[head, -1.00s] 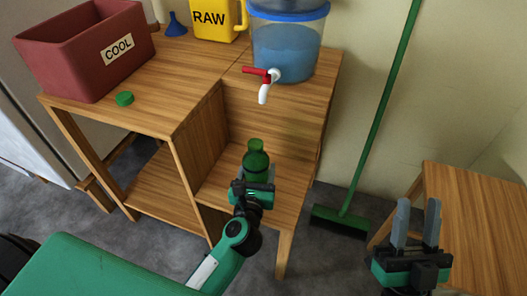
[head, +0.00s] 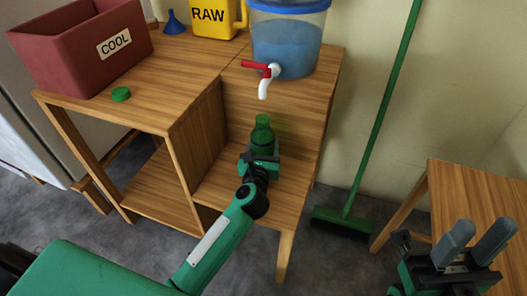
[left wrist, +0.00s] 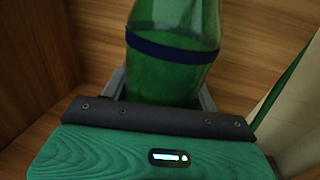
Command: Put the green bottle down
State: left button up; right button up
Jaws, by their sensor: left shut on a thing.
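The green bottle (head: 262,134) is upright over the lower shelf (head: 215,187) of the wooden stand, below the dispenser tap. In the left wrist view the bottle (left wrist: 172,66) is see-through green with a dark blue band, and its top is cut off. My left gripper (head: 261,158) is shut on the bottle's body, with a finger on each side. The bottle's base is hidden behind the gripper, so I cannot tell whether it touches the shelf. My right gripper (head: 474,243) is empty, its two grey fingers apart, at the lower right.
The water dispenser (head: 287,45) with its white tap (head: 264,88) stands above and behind the bottle. A red COOL bin (head: 70,52), green cap (head: 121,94), blue funnel (head: 174,24) and yellow RAW jug (head: 212,18) are on the upper level. A green broom (head: 378,120) leans right; another wooden table (head: 470,190) is beyond.

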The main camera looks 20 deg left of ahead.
pick_arm(q)
jog(key=shift+f, duration=0.35)
jog(key=shift+f, duration=0.1)
jog(key=o, duration=1.1)
jog(key=shift+c, duration=0.2)
